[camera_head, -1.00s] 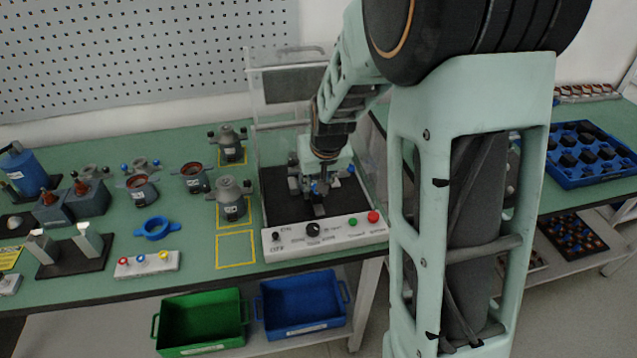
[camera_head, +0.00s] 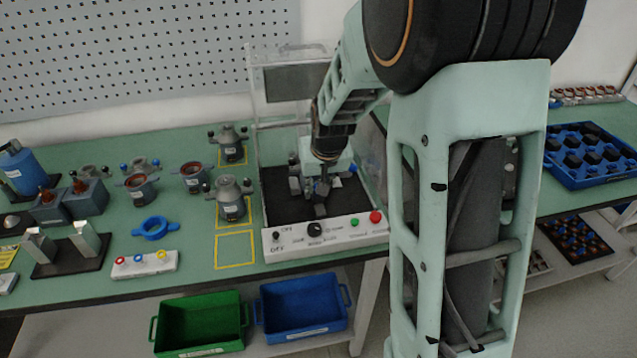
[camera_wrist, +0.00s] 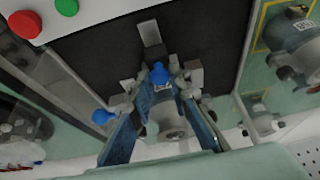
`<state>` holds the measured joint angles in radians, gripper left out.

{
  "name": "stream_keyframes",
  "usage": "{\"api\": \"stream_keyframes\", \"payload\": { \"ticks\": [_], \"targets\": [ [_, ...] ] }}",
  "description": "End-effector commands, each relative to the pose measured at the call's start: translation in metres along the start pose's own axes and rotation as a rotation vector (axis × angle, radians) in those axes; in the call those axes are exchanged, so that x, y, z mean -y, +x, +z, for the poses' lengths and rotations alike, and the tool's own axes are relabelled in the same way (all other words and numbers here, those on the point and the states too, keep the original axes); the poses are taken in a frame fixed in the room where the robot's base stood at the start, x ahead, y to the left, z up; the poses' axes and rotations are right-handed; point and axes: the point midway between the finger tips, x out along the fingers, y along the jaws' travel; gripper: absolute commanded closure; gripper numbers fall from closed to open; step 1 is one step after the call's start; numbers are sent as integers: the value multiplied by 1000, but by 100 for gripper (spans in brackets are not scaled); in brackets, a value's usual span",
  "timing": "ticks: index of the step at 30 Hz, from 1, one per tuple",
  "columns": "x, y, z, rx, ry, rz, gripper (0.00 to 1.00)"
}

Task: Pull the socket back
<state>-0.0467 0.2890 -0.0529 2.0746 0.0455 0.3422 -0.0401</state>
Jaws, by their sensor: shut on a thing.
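The test station (camera_head: 274,240) has a black bed (camera_head: 281,212) inside a clear enclosure. My gripper (camera_wrist: 163,88) is over the bed, with its two blue fingers pointing down at the fixture in the wrist view. A grey stator body (camera_wrist: 172,112) with blue-tipped parts shows between and behind the fingers. A grey block (camera_wrist: 150,33) lies on the bed beyond the fingertips. In the head view my wrist covers much of the fixture.
The front panel carries a black knob, a green button (camera_head: 354,223) and a red button (camera_head: 375,217). Clear walls stand close on both sides of my gripper. Grey stators (camera_head: 231,205) stand left of the station. A green bin (camera_head: 201,322) and a blue bin (camera_head: 304,305) are below.

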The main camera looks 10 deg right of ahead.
Motion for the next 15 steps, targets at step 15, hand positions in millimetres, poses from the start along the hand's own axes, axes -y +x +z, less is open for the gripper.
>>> {"api": "stream_keyframes", "payload": {
  "ticks": [15],
  "targets": [
    [0,-6,16,1,0,0,95]
  ]
}}
